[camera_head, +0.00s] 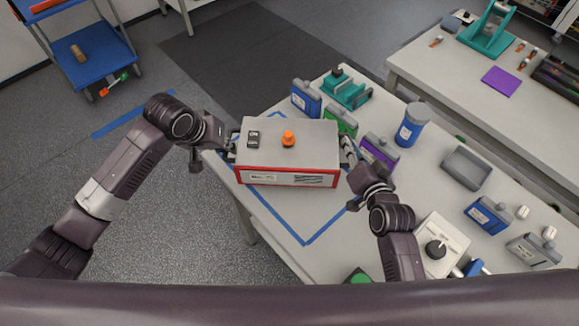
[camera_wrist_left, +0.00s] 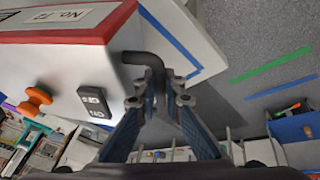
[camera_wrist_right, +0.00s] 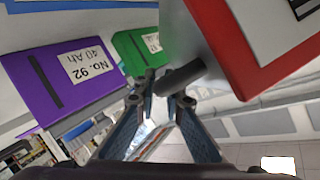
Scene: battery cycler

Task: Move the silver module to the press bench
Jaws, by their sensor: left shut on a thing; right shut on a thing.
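The silver module (camera_head: 290,150) is a grey box with a red-edged front, an orange knob and a black switch on top. It is over the blue taped outline on the near table; I cannot tell whether it touches the top. My left gripper (camera_head: 231,146) is shut on its left handle, a dark bar in the left wrist view (camera_wrist_left: 140,58). My right gripper (camera_head: 350,158) is shut on its right handle, seen in the right wrist view (camera_wrist_right: 180,78). A bench (camera_head: 430,62) at the upper right carries a teal press (camera_head: 487,38).
Blue (camera_head: 305,98), green (camera_head: 345,122) and purple (camera_head: 379,150) packs stand close behind and right of the module. A blue canister (camera_head: 410,125), grey tray (camera_head: 467,168) and white dial box (camera_head: 437,245) are further right. A purple mat (camera_head: 501,81) lies on the bench. Floor is open at left.

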